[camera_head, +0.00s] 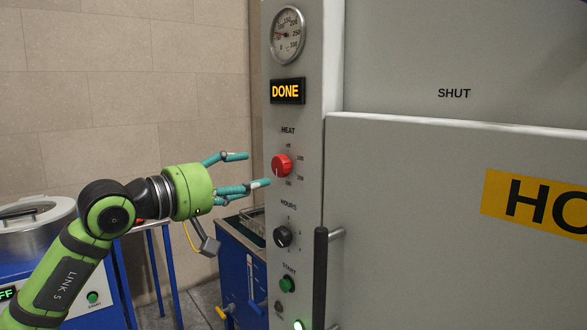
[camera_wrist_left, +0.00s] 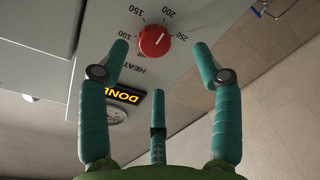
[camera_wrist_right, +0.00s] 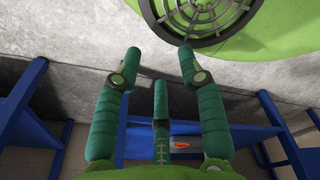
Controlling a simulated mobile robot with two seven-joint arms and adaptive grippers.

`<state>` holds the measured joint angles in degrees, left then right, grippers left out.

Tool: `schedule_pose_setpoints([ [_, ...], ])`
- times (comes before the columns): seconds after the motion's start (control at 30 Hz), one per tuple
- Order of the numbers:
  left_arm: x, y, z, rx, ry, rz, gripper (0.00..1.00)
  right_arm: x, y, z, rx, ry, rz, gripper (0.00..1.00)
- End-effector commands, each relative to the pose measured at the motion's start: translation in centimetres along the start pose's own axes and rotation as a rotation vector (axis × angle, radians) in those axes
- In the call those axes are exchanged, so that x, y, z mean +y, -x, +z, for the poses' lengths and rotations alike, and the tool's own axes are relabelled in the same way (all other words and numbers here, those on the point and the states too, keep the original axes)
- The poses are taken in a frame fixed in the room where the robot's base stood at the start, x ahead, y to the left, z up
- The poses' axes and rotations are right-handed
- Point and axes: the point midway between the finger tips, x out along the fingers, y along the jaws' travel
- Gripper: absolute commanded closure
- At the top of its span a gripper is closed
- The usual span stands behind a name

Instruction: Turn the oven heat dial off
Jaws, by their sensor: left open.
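The red heat dial (camera_head: 281,166) is on the grey oven's control panel, under the word HEAT. It also shows in the left wrist view (camera_wrist_left: 154,42), upside down, with a white pointer line on its face. In the head view the white mark is low on the dial, away from the small label at the top. My left gripper (camera_head: 249,170) is open and empty, just left of the dial, with its fingers pointing towards it. In the left wrist view the dial lies beyond and between the fingertips, untouched. My right gripper (camera_wrist_right: 159,52) is open and empty, seen only in its wrist view.
A lit DONE display (camera_head: 287,91) and a gauge (camera_head: 287,34) are above the dial. The black hours dial (camera_head: 282,237) and green start button (camera_head: 287,284) are below. The oven door handle (camera_head: 320,278) stands out at the right. A round black grille (camera_wrist_right: 205,15) is near my right gripper.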

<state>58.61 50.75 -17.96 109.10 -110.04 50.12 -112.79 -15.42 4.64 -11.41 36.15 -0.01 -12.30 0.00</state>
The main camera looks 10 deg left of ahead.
Motion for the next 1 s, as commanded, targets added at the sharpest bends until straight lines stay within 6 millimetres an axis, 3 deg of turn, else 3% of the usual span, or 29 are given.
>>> schedule_pose_setpoints([
  [0.13, 0.7, -0.4, -0.3, 0.015, -0.061, -0.006, 0.35, -0.3, 0.5, 1.9, -0.032, 0.000, -0.004, 0.60],
  [0.4, 0.8, -4.5, -0.4, 0.012, -0.054, -0.005, 0.35, -0.7, 2.5, 4.3, -0.073, 0.001, -0.010, 0.60],
  [0.6, 0.6, -6.5, -0.4, 0.014, -0.054, -0.005, 0.35, -0.6, 3.0, 3.4, -0.060, 0.001, -0.008, 0.60],
  [0.9, 0.4, -6.8, -0.3, 0.014, -0.054, -0.005, 0.35, -0.4, 2.9, 1.8, -0.032, 0.001, -0.006, 0.60],
  [0.93, 0.4, -6.7, -0.3, 0.014, -0.054, -0.005, 0.43, -0.4, 2.9, 1.8, -0.033, 0.001, -0.006, 0.60],
  [1.0, 0.4, -6.7, -0.3, 0.014, -0.054, -0.005, 0.71, -0.4, 2.9, 1.9, -0.034, 0.001, -0.006, 0.60],
])
